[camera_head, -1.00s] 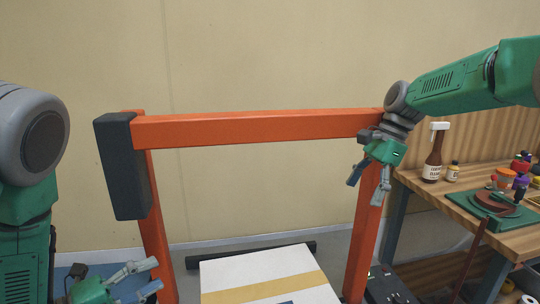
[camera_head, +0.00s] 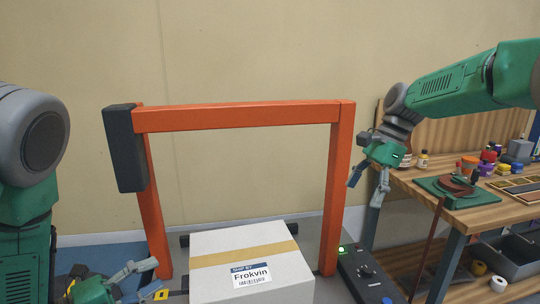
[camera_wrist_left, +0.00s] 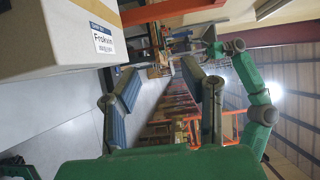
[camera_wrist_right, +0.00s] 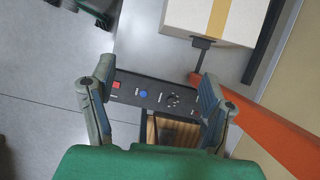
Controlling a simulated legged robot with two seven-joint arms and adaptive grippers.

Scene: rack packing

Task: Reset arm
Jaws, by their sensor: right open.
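My left gripper (camera_head: 146,278) is low at the left in the head view, beside the box's left side, with its fingers apart. The left wrist view shows its two fingers (camera_wrist_left: 163,85) spread with nothing between them. My right gripper (camera_head: 366,188) hangs fingers down at the right, just right of the orange frame's post. In the right wrist view its fingers (camera_wrist_right: 155,85) are spread and empty above a black control panel (camera_wrist_right: 157,97).
An orange frame (camera_head: 235,116) with a dark block on its left post stands over a taped, labelled box (camera_head: 222,282). The control panel (camera_head: 362,266) stands beside the right post. A wooden workbench (camera_head: 488,214) with bottles and tools is at the right.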

